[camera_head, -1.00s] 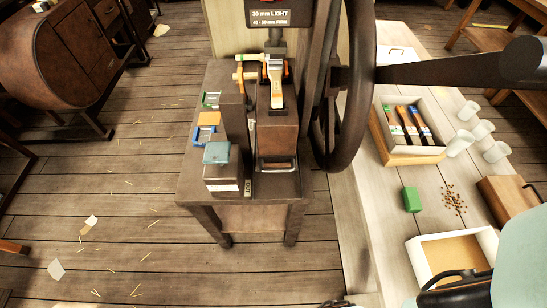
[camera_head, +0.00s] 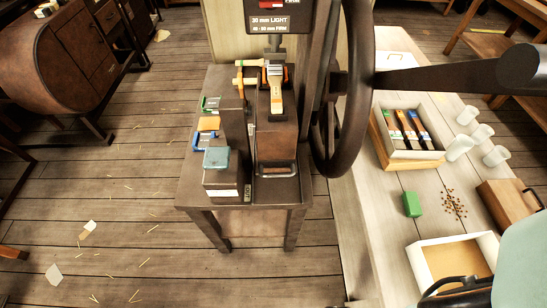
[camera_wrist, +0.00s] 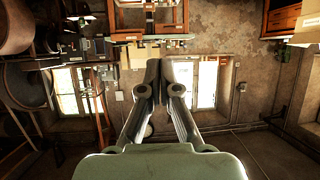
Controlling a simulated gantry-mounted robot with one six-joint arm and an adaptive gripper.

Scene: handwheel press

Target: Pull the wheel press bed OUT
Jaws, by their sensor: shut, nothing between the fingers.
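The wheel press stands on a dark table in the head view, with its large dark handwheel (camera_head: 360,90) on the right side. The press bed (camera_head: 277,140) is a brown block low in the press, with a metal pull handle (camera_head: 278,171) on its front face. I cannot make out my fingers in the head view.
A block with a blue-grey top (camera_head: 216,158) and small clamps stand left of the bed. The pale bench (camera_head: 385,215) at right holds a box of brushes (camera_head: 424,160), cups, a green block (camera_head: 412,204) and an open tray (camera_head: 415,250).

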